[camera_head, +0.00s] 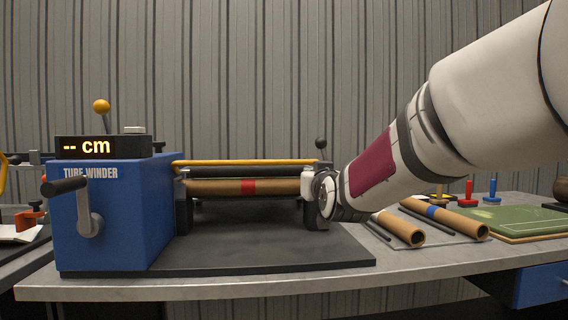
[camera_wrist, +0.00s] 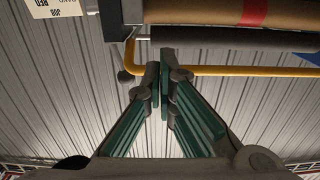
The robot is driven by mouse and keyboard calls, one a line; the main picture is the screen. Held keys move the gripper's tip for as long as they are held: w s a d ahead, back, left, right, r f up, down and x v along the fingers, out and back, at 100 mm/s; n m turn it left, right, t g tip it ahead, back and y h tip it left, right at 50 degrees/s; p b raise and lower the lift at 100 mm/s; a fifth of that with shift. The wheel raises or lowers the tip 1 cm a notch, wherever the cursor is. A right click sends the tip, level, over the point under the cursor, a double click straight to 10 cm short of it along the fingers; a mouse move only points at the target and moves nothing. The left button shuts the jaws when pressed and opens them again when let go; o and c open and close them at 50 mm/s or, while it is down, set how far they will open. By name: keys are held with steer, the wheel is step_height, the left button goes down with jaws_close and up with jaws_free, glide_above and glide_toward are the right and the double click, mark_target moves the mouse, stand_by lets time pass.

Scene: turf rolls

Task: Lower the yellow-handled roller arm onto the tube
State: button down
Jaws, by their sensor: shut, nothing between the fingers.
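The yellow handle bar (camera_head: 245,162) runs level across the turf winder, with a dark roller (camera_head: 250,171) just under it. Below is the cardboard-brown tube (camera_head: 212,187) with a red band. In the wrist view the yellow bar (camera_wrist: 235,70), dark roller (camera_wrist: 225,38) and tube (camera_wrist: 200,12) lie across the top. I cannot tell whether roller and tube touch. My gripper (camera_wrist: 162,78) is shut and empty, its fingertips close to the bar near its bent end. In the head view my wrist hides the fingers at the winder's right end.
The blue winder box (camera_head: 115,215) with crank (camera_head: 88,215) and a "-- cm" display (camera_head: 98,147) stands at left. Brown tubes (camera_head: 400,229) and a green turf board (camera_head: 520,220) lie at right. The black base plate (camera_head: 280,250) is clear in front.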

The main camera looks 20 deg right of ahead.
steer(key=shift+s+a+f, duration=0.15)
steer(key=shift+s+f, duration=0.7)
steer(key=shift+f, duration=0.15)
steer(key=shift+s, duration=0.1)
steer(key=s+a+f+g+y, duration=0.1)
steer(key=s+a+f+g, duration=0.2)
steer(key=s, duration=0.4)
steer(key=s+a+f+n+g+y, duration=0.1)
steer(key=s+f+g, duration=0.2)
steer(key=s+f, duration=0.35)
steer(key=s+a+f+g+y, duration=0.1)
steer(key=s+a+f+g, duration=0.25)
steer(key=s, duration=0.35)
steer(key=s+f+g, duration=0.4)
steer(key=s, duration=0.9)
steer(key=s+f+g, duration=0.4)
steer(key=s, duration=0.8)
step_height(320, 180, up, 33)
steer(key=s+n+t+p, duration=0.1)
steer(key=t+p, duration=0.3)
steer(key=p, duration=2.7)
steer(key=shift+s+d+r+p, duration=0.15)
steer(key=shift+r+p, duration=0.05)
steer(key=shift+p, duration=0.1)
